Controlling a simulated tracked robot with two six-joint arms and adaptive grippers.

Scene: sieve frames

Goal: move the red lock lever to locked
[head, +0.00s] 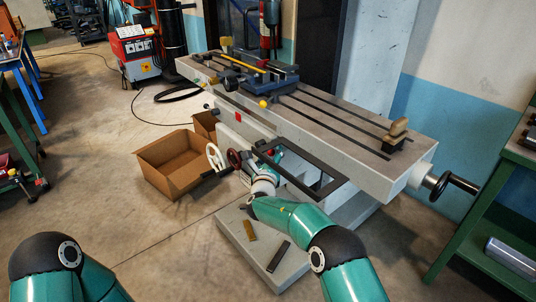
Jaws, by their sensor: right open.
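A small red piece (238,117) shows on the front side of the long grey machine table (345,119). It may be the red lock lever, but it is too small to tell which way it is set.
An open cardboard box (171,164) stands on the floor. A gold block (249,230) and a dark block (278,257) lie on the machine base.

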